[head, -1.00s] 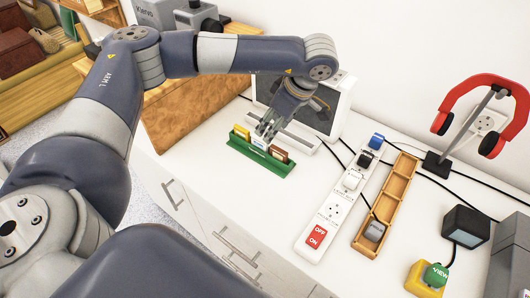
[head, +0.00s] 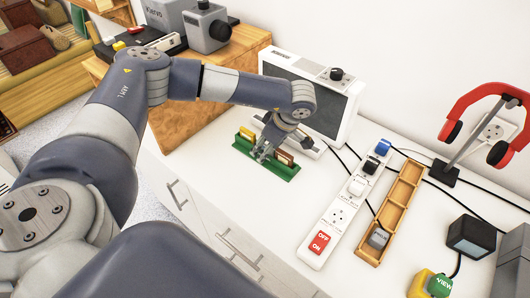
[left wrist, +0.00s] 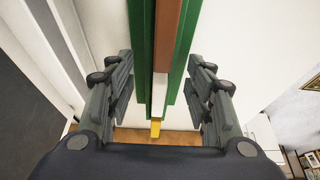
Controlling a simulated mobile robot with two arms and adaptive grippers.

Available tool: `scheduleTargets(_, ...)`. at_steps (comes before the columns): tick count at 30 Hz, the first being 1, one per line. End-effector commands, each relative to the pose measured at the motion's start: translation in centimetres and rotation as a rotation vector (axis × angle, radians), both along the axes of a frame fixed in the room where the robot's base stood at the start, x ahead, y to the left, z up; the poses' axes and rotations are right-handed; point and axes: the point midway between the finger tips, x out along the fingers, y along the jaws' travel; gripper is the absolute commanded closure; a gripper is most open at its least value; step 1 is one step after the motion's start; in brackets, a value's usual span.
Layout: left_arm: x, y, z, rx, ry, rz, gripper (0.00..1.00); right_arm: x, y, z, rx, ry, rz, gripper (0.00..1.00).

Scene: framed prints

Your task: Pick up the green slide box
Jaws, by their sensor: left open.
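The green slide box (head: 280,172) is a long open holder on the white desk, with yellow, white and brown pieces standing in it. In the left wrist view its green walls (left wrist: 139,45) run up the middle, with the brown, white and yellow pieces between them. My left gripper (head: 263,154) points down at the middle of the box and hides part of it and the white piece. In the left wrist view the gripper (left wrist: 160,62) is open, with one finger on each side of the box and gaps between. My right gripper is not in view.
A white-framed dark screen (head: 312,95) stands right behind the box. A power strip (head: 336,216) and a wooden tray (head: 394,205) lie to the right. A headphone stand (head: 445,172) and a green button (head: 439,285) are further right. Bare desk lies in front of the box.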

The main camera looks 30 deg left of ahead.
Motion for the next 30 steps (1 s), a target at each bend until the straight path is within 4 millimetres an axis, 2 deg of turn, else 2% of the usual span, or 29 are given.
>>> scheduleTargets(7,0.1,0.0,-0.3,-0.001,-0.001,-0.002,0.52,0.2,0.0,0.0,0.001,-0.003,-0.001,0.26)
scheduleTargets(8,0.0,0.0,-0.3,-0.001,-0.001,-0.002,0.54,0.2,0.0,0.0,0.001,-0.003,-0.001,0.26)
scheduleTargets(14,0.0,0.0,-0.3,-0.001,-0.001,-0.002,0.99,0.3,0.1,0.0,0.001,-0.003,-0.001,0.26)
scheduleTargets(25,0.1,0.1,0.2,0.0,-0.004,-0.002,1.0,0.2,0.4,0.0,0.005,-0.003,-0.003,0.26)
scheduleTargets(30,0.2,0.0,2.6,-0.001,-0.006,-0.003,1.0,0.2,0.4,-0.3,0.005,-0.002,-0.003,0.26)
